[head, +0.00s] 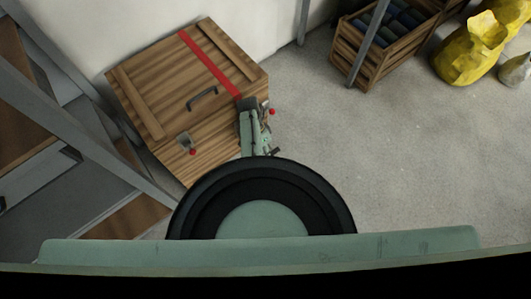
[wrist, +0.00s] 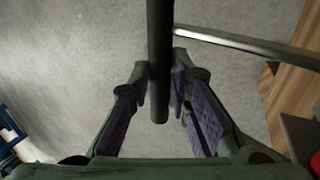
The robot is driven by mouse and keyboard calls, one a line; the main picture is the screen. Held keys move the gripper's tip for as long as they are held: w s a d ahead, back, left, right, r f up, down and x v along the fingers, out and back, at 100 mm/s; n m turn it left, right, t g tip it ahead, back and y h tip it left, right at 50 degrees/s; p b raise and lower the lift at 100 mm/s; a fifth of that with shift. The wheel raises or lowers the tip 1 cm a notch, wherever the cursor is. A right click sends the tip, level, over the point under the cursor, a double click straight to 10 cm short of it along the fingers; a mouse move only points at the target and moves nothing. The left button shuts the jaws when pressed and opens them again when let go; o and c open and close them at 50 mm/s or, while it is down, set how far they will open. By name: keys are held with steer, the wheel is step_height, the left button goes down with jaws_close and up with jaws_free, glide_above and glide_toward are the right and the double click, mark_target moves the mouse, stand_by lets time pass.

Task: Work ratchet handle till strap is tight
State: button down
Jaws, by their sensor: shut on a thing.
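A wooden crate (head: 145,92) stands against the wall in the head view, with a red strap (head: 208,62) across its lid and down to its near right edge. A dark ratchet body (head: 246,104) sits at the strap's lower end, partly hidden by my arm. My gripper (head: 265,112) is beside the crate's right side. In the wrist view my gripper (wrist: 160,88) is shut on the black handle grip (wrist: 159,50), which stands between its two fingers. A grey metal bar (wrist: 240,42) runs from near the grip toward the crate. Strap tension cannot be told.
A latch with a red knob (head: 193,152) is on the crate's front. A slatted crate of dark items (head: 372,50) and yellow sacks (head: 470,50) stand at the back right. Metal shelving (head: 75,140) is close on the left. The floor (head: 420,160) on the right is clear.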

steer(key=shift+w+a+r, duration=0.1)
steer(key=shift+w+r, duration=0.05)
steer(key=shift+r, duration=0.1)
steer(key=c, duration=1.8)
jaws_free()
steer(key=o, duration=0.3)
steer(key=v, duration=1.2)
